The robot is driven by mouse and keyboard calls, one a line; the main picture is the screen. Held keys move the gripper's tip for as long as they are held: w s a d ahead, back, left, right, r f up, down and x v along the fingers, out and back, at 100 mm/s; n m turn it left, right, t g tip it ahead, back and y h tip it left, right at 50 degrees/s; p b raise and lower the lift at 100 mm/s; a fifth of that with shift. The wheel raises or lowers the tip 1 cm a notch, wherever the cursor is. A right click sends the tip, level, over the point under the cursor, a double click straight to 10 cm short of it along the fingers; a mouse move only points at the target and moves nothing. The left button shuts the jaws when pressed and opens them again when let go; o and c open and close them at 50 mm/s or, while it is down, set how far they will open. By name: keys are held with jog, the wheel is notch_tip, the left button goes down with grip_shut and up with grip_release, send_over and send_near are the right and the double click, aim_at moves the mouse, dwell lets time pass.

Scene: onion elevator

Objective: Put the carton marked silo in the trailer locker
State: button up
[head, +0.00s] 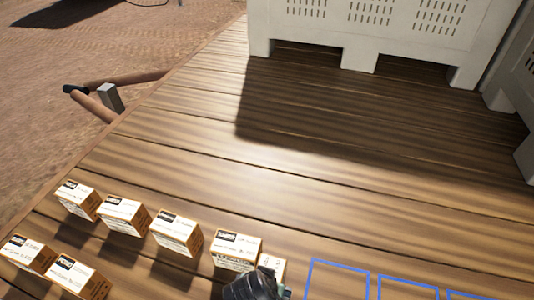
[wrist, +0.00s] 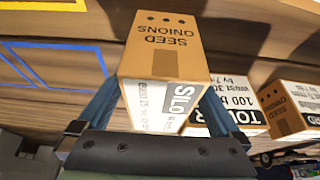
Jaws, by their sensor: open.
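The carton marked SILO (wrist: 165,62) is a brown box reading SEED ONIONS, with a white label face, in the middle of the wrist view. My gripper (wrist: 163,98) is open, with one blue finger on each side of this carton. Whether the fingers touch it I cannot tell. In the head view, my gripper (head: 262,287) is at the bottom edge and hides most of a small white-topped carton (head: 271,264), which appears to be the same one. The trailer locker is not seen in either view.
A carton marked TOW (wrist: 240,118), its label partly hidden, stands close beside the SILO carton; another carton (wrist: 289,108) is farther right. Several labelled cartons (head: 176,232) stand on the plank deck (head: 300,200). Blue outlines (head: 340,268) lie right. White bins (head: 365,25) stand behind; mid-deck is clear.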

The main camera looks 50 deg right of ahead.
grip_shut()
dwell(0.5)
jog(key=shift+r, duration=0.2)
notch_tip(320, 180, up, 18)
jog(key=p, duration=0.4)
jog(key=shift+f, duration=0.15)
